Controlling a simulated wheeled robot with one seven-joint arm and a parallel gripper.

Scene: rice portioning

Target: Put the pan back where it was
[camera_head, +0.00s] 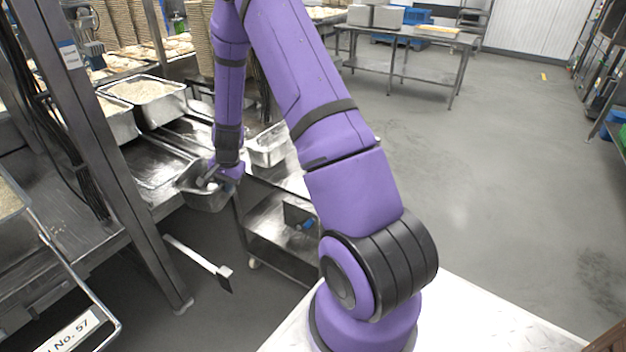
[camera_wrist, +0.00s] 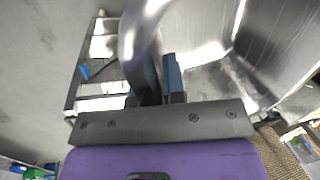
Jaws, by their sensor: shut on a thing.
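The metal pan (camera_head: 207,200) is a small steel vessel below my wrist, at the front edge of the steel counter. My gripper (camera_head: 208,181) is shut on it, reaching down from above. In the wrist view my gripper (camera_wrist: 160,72) shows two dark fingers closed on a curved, shiny metal part (camera_wrist: 138,28), apparently the pan's handle or rim. Grey metal walls (camera_wrist: 205,28) fill the upper right there. My forearm and the angle hide the exact grip, and I cannot tell whether the pan touches the counter.
A large steel tray of rice (camera_head: 143,92) stands on the counter (camera_head: 150,165) behind the pan. A low steel cart (camera_head: 275,225) with another metal container (camera_head: 268,148) is just right. A dark upright post (camera_head: 105,140) stands left. Open floor (camera_head: 470,170) lies right.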

